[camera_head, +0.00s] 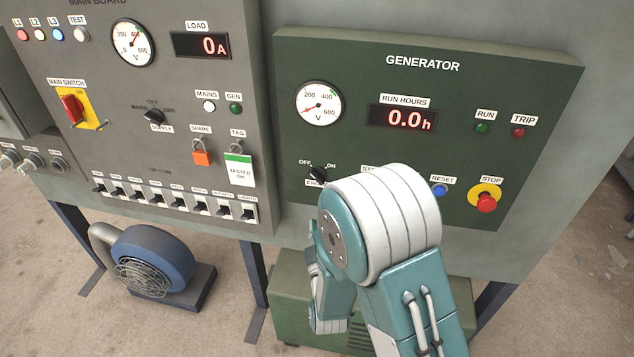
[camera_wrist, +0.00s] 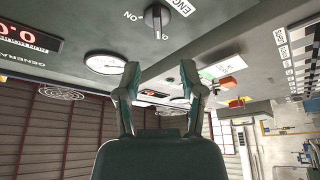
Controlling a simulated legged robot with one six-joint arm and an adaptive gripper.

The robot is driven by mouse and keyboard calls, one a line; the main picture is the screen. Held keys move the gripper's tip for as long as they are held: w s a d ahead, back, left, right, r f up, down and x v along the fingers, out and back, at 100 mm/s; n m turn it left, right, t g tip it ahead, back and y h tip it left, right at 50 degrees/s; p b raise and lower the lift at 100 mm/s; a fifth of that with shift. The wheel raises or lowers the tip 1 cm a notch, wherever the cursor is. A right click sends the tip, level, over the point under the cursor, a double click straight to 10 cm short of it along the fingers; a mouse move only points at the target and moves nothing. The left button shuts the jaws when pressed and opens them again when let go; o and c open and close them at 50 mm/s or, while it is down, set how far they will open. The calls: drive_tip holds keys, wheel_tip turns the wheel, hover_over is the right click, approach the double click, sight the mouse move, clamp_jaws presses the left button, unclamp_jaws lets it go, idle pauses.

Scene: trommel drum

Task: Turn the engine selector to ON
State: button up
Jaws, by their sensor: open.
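The engine selector (camera_head: 319,173) is a small black rotary knob on the green generator panel (camera_head: 540,95), with OFF at its left and ON at its right. I cannot tell surely which mark it points to. In the wrist view the selector (camera_wrist: 157,16) shows at the top edge, turned over, beside the ON label. My gripper (camera_wrist: 160,70) is open and empty there, its two fingers apart, with the knob beyond the tips and not between them. In the head view my arm hides the gripper and part of the selector's label.
Right of the selector are a blue reset button (camera_head: 439,190) and a red stop button (camera_head: 486,202). My arm covers the start control's place. The grey main board (camera_head: 60,200) with a supply selector (camera_head: 154,116) and breakers adjoins at left. A blue blower (camera_head: 155,258) stands on the floor.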

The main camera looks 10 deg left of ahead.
sight(317, 181)
drive_tip(key=x, duration=1)
drive_tip(key=shift+w+r, duration=0.2)
drive_tip(key=shift+w, duration=0.15)
clamp_jaws()
